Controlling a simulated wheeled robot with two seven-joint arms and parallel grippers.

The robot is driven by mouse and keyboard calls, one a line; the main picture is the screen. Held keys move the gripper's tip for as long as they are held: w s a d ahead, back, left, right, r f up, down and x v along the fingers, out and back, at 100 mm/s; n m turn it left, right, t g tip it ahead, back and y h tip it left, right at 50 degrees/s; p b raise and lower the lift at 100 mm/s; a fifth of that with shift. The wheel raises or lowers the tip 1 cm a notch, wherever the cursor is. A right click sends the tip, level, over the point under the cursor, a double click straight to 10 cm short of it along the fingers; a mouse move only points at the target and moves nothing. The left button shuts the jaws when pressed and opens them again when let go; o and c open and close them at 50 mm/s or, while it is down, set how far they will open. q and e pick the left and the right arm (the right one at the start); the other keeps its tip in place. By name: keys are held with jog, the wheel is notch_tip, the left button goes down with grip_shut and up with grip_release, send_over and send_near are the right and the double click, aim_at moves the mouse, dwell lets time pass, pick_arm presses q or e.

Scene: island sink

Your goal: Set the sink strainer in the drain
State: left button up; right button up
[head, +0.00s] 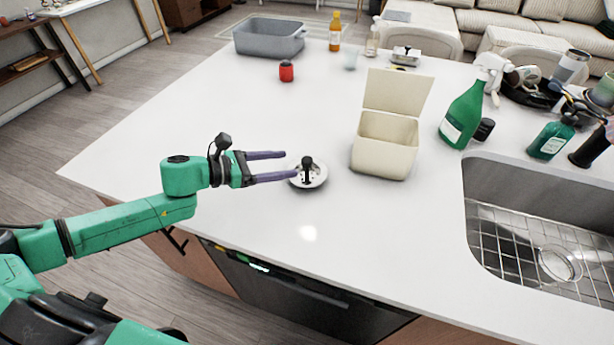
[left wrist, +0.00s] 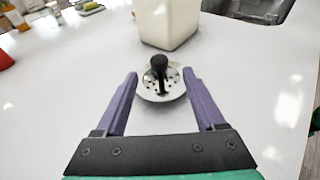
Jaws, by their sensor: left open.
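The sink strainer (head: 308,175) is a shallow silver dish with small holes and a black upright knob, lying on the white island counter. It also shows in the left wrist view (left wrist: 150,88), just ahead of and partly between the fingertips. My left gripper (head: 290,166) is open, its two purple fingers pointing at the strainer from the left, with nothing held. The drain (head: 560,264) is a round opening in the floor of the steel sink (head: 490,190) at the right, seen at the wire rack. My right gripper is not in view.
A cream open-lidded box (head: 385,150) stands just right of the strainer. A green bottle (head: 463,115) and a soap bottle (head: 551,138) stand behind the sink. The counter's near edge is clear.

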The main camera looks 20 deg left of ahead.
aim_at(307, 159)
pick_arm(q)
jog(key=shift+p+x, duration=0.6)
jog(key=shift+x, duration=0.65)
jog(key=shift+w+d+r+p, duration=0.15)
jog(key=shift+w+d+p, duration=0.75)
jog(key=shift+p, duration=0.3)
jog(key=shift+w+d+f, duration=0.65)
jog(key=shift+d+f, duration=0.15)
jog(key=shift+w+f, duration=0.1)
jog(key=shift+f, duration=0.05)
grip_shut()
